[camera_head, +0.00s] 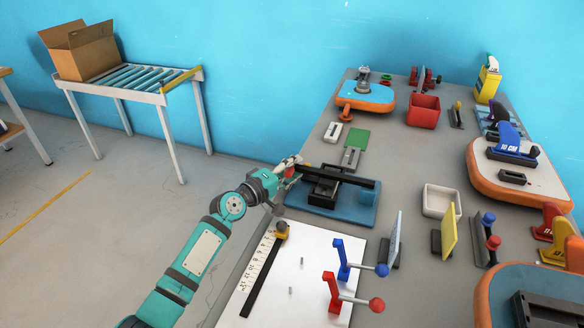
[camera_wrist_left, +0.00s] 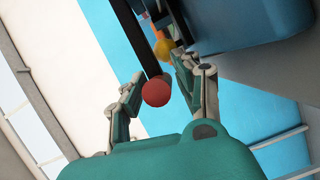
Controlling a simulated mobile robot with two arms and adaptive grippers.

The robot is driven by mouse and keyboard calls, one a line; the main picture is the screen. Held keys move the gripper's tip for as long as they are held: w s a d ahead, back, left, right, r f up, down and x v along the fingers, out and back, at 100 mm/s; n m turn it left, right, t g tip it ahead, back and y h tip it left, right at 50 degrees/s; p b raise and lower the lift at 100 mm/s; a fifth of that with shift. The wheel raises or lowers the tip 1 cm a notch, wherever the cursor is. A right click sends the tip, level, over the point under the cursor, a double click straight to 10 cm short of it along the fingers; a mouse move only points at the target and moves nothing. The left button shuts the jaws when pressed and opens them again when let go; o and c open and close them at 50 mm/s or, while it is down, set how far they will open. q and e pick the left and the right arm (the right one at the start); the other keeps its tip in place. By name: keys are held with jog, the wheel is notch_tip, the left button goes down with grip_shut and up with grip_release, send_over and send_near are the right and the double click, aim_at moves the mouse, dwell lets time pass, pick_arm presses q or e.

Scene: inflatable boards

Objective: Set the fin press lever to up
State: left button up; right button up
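The fin press appears to be the black device (camera_head: 326,190) on a blue base (camera_head: 358,212), at the left edge of the grey table. Its long black bar (camera_head: 345,177) lies about level. A red ball knob (camera_wrist_left: 155,92) shows in the left wrist view at the end of a dark bar (camera_wrist_left: 138,45). My left gripper (camera_head: 287,172) is at the bar's left end, and its fingers partly hide the knob in the head view. In the left wrist view the open fingers (camera_wrist_left: 168,93) stand either side of the knob, nearer on the left. My right gripper is not in view.
A white board (camera_head: 310,262) with a ruler, a blue lever (camera_head: 342,258) and a red lever (camera_head: 334,292) lies in front of the press. A white tray (camera_head: 440,201) stands to its right. A green piece (camera_head: 358,137) lies behind it. Open floor is on the left.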

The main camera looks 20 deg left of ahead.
pick_arm(q)
jog(key=shift+c, duration=0.8)
grip_shut()
jog(key=shift+r, duration=0.1)
